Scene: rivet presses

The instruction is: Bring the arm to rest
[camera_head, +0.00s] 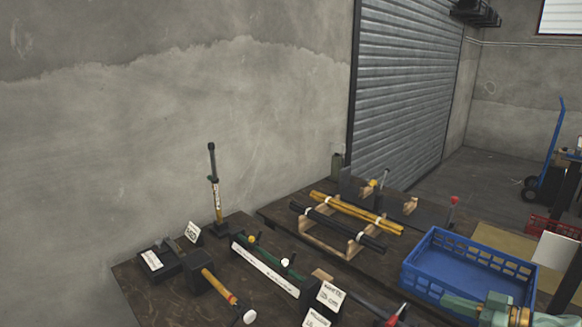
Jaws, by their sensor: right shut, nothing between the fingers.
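My right gripper (468,307) comes in at the bottom right edge, a teal shape with orange and brass parts behind it. It is shut and empty. It lies in front of the near side of the blue crate (425,284) in this view; whether it touches the crate I cannot tell. My left gripper is not in view.
The dark workbench (200,300) holds a lever press (215,190), a green rail with a white strip (265,268), a hammer-like tool (218,285), small signs, and yellow and black rods on a wooden rack (312,232). A blue hand truck (551,150) stands far right.

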